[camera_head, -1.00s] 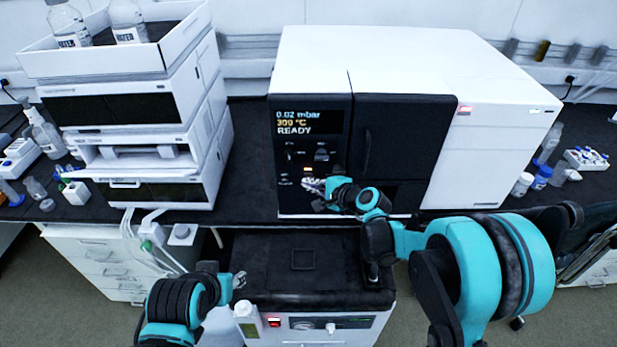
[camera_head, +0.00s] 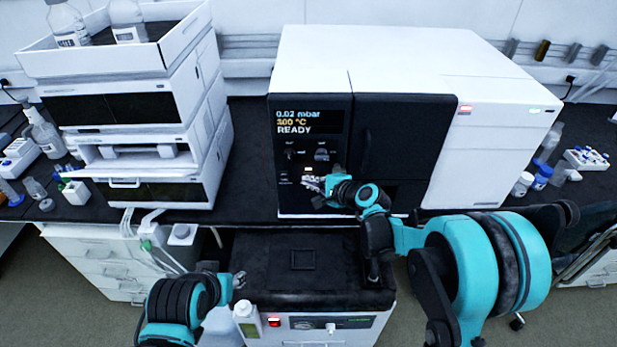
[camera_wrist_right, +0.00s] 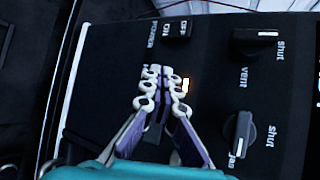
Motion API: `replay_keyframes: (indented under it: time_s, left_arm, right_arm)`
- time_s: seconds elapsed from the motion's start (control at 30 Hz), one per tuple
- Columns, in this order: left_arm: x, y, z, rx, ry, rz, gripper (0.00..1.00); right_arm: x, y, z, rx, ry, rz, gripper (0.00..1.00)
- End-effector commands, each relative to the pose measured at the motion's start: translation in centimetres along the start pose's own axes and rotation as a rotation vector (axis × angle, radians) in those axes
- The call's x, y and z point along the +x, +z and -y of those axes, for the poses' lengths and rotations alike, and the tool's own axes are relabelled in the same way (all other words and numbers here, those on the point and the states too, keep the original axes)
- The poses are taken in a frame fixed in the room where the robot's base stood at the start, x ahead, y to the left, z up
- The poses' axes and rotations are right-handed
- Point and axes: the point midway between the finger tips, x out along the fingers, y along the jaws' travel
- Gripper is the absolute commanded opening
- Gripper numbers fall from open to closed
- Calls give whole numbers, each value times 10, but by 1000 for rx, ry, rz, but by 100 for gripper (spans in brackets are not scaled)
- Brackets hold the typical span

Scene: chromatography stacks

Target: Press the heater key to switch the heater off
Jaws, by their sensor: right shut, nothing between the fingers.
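The white instrument (camera_head: 480,130) has a black front panel whose display (camera_head: 310,122) reads 0.02 mbar, 300 °C, READY. My right gripper (camera_head: 311,184) is shut and empty, its fingertips at the lower part of this panel. In the right wrist view the closed fingertips (camera_wrist_right: 156,74) are right by a small lit orange indicator (camera_wrist_right: 186,85). The heater key itself is not clear; the fingers cover that spot and most of a label beside it. Whether the tips touch the panel I cannot tell. My left gripper (camera_head: 239,281) looks open and empty, low over the front cart.
A power switch (camera_wrist_right: 177,29) and two knobs, vent (camera_wrist_right: 257,40) and gas (camera_wrist_right: 239,134), sit near the fingertips. A stack of white modules (camera_head: 150,150) stands left. The black-topped cart (camera_head: 330,265) is in front; vials and bottles stand on the bench at both sides.

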Motion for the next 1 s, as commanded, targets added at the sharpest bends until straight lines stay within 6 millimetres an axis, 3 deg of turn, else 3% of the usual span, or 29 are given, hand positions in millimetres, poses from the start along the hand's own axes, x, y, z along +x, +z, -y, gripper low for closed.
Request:
replay_keyframes:
  time_s: [1.0]
  left_arm:
    - [2,1,0,0,0,0,40]
  right_arm:
    - [-6,5,-5,0,0,0,0]
